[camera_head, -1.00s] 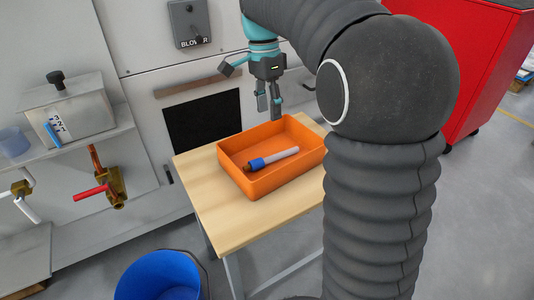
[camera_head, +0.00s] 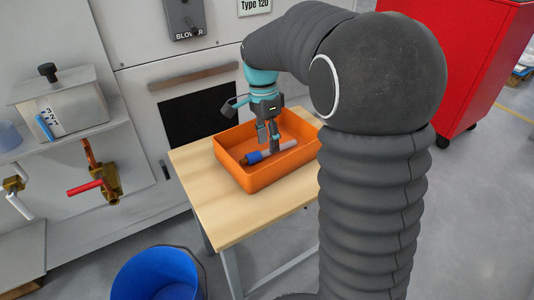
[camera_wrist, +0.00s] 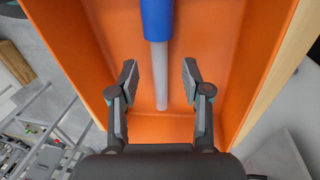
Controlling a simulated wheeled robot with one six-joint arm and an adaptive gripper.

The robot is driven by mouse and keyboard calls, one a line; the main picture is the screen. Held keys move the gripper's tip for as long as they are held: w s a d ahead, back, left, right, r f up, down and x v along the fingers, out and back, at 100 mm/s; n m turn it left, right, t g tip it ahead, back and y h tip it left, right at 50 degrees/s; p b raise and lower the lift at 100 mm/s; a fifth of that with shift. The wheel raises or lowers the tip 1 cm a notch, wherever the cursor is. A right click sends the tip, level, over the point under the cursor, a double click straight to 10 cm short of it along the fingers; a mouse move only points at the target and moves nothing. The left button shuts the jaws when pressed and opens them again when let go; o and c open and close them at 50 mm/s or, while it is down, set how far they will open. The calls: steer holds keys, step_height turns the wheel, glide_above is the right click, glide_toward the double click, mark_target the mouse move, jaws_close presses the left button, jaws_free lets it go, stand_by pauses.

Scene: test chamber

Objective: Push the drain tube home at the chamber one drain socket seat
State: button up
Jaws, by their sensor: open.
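The drain tube (camera_head: 270,155) lies in an orange tray (camera_head: 262,186) on a small wooden table. It is a pale grey tube with a blue sleeve at its left end. In the wrist view the blue sleeve (camera_wrist: 157,18) is at the top and the grey tube (camera_wrist: 161,75) runs down between my fingers. My gripper (camera_head: 268,148) is open and low over the tray, its fingers on either side of the tube and apart from it. I cannot identify the chamber one drain socket seat for sure.
A brass valve with a red handle (camera_head: 86,188) sticks out from the panel at left, beside a white pipe (camera_head: 20,206). A blue bin (camera_head: 158,276) stands on the floor before the table (camera_head: 225,222). A red cabinet (camera_head: 462,60) is at right.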

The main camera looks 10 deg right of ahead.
steer(key=shift+s+f, duration=0.15)
steer(key=shift+f, duration=0.95)
jaws_close()
steer(key=shift+r, duration=0.15)
step_height(320, 180, up, 4)
steer(key=s+d+r, duration=0.1)
steer(key=s+r, duration=0.5)
steer(key=s, duration=0.5)
steer(key=shift+s+d+r, duration=0.15)
steer(key=shift+s+r, duration=0.2)
steer(key=shift+r, duration=0.05)
